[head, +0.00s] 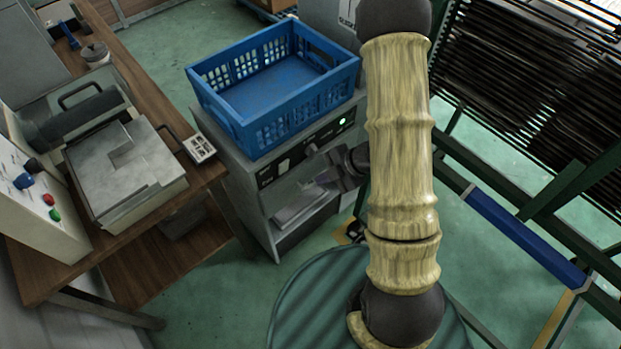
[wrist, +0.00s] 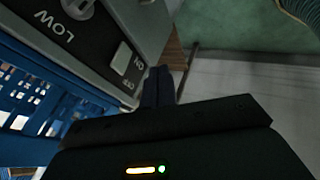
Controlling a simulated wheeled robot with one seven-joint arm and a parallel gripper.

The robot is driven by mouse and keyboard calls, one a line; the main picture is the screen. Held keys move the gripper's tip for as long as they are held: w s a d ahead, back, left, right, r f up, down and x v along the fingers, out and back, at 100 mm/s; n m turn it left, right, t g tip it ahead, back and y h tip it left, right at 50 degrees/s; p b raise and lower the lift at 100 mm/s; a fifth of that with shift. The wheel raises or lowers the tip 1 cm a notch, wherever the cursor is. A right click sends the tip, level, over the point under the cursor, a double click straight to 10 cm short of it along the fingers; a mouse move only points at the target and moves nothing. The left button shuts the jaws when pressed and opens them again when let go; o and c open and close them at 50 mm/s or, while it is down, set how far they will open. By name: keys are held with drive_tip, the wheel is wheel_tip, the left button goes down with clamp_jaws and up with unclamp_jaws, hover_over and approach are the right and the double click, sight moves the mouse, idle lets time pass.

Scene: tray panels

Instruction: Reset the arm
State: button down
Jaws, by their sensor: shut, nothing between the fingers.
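My arm, in a pale yellow ribbed sleeve, runs down the middle-right of the head view. My gripper (head: 345,170) shows as a dark shape just left of the arm, in front of the grey machine (head: 262,205). In the wrist view the two fingers of my gripper (wrist: 158,82) are together, with nothing between them. They lie close beside the machine's control panel (wrist: 100,35), which bears a knob, a switch and the word LOW. I cannot tell whether they touch it.
An empty blue crate (head: 270,85) sits on the grey machine. A wooden bench (head: 150,75) with a metal device (head: 125,170) and a control box (head: 35,200) stands at left. A green rack with a blue bar (head: 525,235) stands at right.

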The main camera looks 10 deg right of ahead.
drive_tip(key=shift+s+d+r, duration=0.15)
drive_tip(key=shift+d+r, duration=0.1)
drive_tip(key=shift+w, duration=0.2)
drive_tip(key=w+d+r+m+t+h+p, duration=0.1)
drive_tip(key=d+r+m+h+p, duration=0.15)
drive_tip(key=r+m, duration=0.4)
drive_tip(key=w+d+r+m+t+h+p, duration=0.1)
drive_tip(key=d+r+m+h, duration=0.3)
drive_tip(key=r, duration=0.3)
drive_tip(key=s+a+r+m+g+p, duration=0.2)
drive_tip(key=s+a+r+m, duration=0.1)
drive_tip(key=s+r+m, duration=0.6)
drive_tip(key=s+m, duration=0.1)
drive_tip(key=m, duration=0.3)
drive_tip(key=shift+a+r, duration=0.25)
drive_tip(key=shift+a, duration=0.05)
